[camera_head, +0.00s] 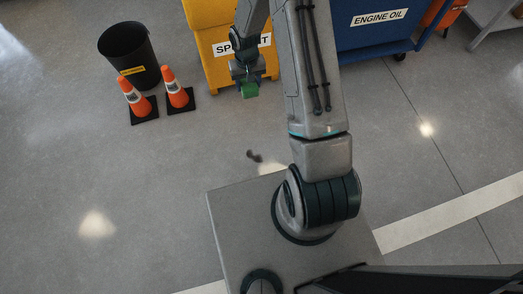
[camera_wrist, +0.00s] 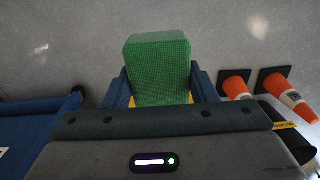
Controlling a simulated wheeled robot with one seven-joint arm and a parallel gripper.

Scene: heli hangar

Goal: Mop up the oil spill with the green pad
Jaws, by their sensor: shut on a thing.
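My gripper (camera_head: 249,82) is shut on the green pad (camera_head: 250,91), with a finger on each side of it. The pad hangs in front of the yellow spill kit bin in the head view. In the wrist view the pad (camera_wrist: 158,68) fills the upper middle as a green textured block between the two blue fingers. A small dark spot (camera_head: 254,156) lies on the grey floor just beyond my base in the head view. It may be the oil spill, partly hidden by my base or arm; I cannot tell its full extent.
The yellow bin (camera_head: 213,64) stands behind my gripper. Two orange cones (camera_head: 133,97) (camera_head: 175,88) and a black waste bin (camera_head: 131,55) stand left of it. A blue engine oil cart (camera_head: 372,36) is at the upper right. The floor at left is clear.

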